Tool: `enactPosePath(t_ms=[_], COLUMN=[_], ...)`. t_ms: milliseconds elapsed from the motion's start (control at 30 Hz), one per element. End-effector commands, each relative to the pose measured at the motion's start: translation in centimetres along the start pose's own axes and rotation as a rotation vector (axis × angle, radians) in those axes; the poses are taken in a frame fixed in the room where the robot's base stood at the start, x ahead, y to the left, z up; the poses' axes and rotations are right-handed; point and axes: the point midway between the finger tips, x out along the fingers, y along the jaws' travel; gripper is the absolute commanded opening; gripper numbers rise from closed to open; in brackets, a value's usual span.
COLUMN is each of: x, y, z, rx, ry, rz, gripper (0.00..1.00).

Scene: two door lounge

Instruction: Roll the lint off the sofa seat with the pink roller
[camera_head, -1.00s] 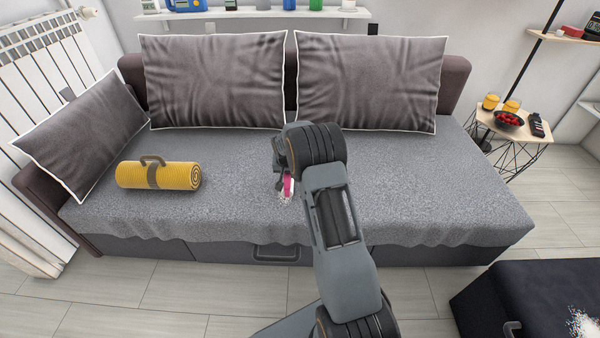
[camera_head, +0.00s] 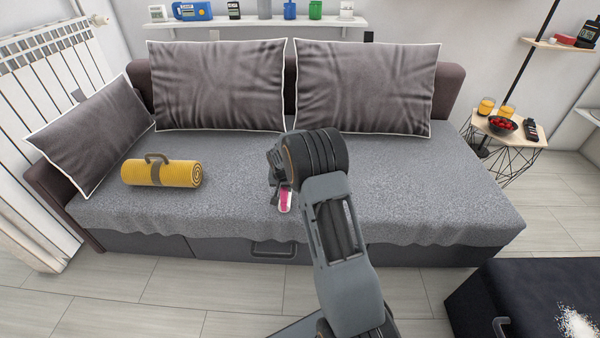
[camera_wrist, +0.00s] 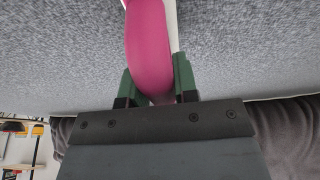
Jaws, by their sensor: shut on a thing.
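The pink roller (camera_head: 284,198) has a pink grip and a white part at its lower end. It is at the front middle of the grey sofa seat (camera_head: 420,185), low over or on the fabric; I cannot tell contact. My gripper (camera_head: 278,185) is partly hidden behind my arm in the head view. In the wrist view its green fingers (camera_wrist: 157,82) are shut on the pink handle (camera_wrist: 148,45), and the roller's far end runs out of the picture. No lint can be made out on the seat; my arm covers part of it.
A rolled yellow mat (camera_head: 162,173) lies on the left of the seat. Grey cushions (camera_head: 217,85) line the back. A side table (camera_head: 500,133) with glasses stands right. A dark ottoman (camera_head: 530,290) with a white speckled patch is front right. The right of the seat is clear.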

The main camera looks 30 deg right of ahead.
Motion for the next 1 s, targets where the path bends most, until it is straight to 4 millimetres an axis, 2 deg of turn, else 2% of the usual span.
enactPosePath(t_ms=[33,500,700,1000], x=[-2.0,-6.0,-7.2,-7.5], y=[0.0,-0.2,-0.1,-0.1], z=[-0.8,-1.9,-2.3,-2.4], rx=[0.002,-0.002,-0.001,-0.001], ry=[0.01,0.007,0.007,0.007], rz=[-0.004,-0.004,-0.003,-0.003], gripper=[0.05,0.05,0.05,0.05])
